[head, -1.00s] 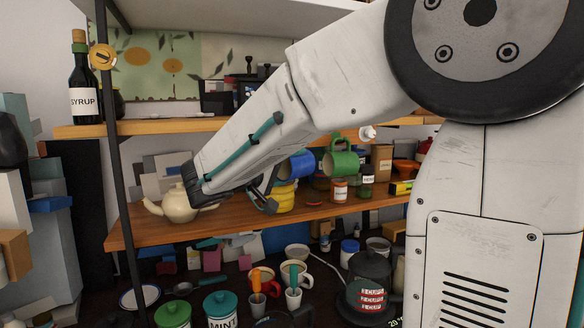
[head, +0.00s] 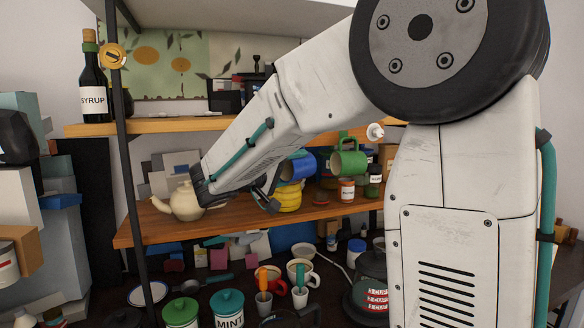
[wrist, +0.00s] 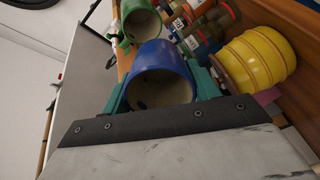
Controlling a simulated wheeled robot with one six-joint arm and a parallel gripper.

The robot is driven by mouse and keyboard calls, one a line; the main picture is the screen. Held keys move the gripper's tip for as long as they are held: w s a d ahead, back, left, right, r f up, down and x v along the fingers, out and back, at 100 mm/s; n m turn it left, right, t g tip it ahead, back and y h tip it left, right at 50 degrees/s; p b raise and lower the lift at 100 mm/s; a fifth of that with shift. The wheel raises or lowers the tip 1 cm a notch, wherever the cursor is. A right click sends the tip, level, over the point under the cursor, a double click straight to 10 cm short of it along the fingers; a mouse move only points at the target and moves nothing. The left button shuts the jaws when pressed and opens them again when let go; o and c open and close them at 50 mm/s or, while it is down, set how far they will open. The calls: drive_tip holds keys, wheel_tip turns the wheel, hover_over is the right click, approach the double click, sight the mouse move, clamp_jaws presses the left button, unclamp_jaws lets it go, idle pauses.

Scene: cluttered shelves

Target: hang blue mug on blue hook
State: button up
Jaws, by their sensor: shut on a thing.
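The blue mug (head: 297,167) is in the air below the upper shelf, just left of the green mug (head: 348,163). My gripper (head: 272,188) is shut on it. In the wrist view the blue mug (wrist: 160,72) sits between my two teal fingers, its open mouth toward the camera. I cannot make out its handle. The green mug (wrist: 142,20) is just beyond it there. I cannot make out a blue hook; it may be hidden by the mugs or my arm.
The upper shelf (head: 160,128) runs above the mugs, with a white knob-like hook (head: 375,132) near its right part. A yellow ribbed pot (head: 288,200) stands below the blue mug. A cream teapot (head: 187,203) stands left on the lower shelf (head: 150,232). Jars stand at right.

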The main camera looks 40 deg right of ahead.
drive_tip(key=shift+f, duration=0.15)
idle(0.5)
drive_tip(key=o, duration=1.1)
drive_tip(key=a, duration=0.5)
drive_tip(key=s+a, duration=0.1)
drive_tip(key=a, duration=0.1)
drive_tip(key=shift+a, duration=0.4)
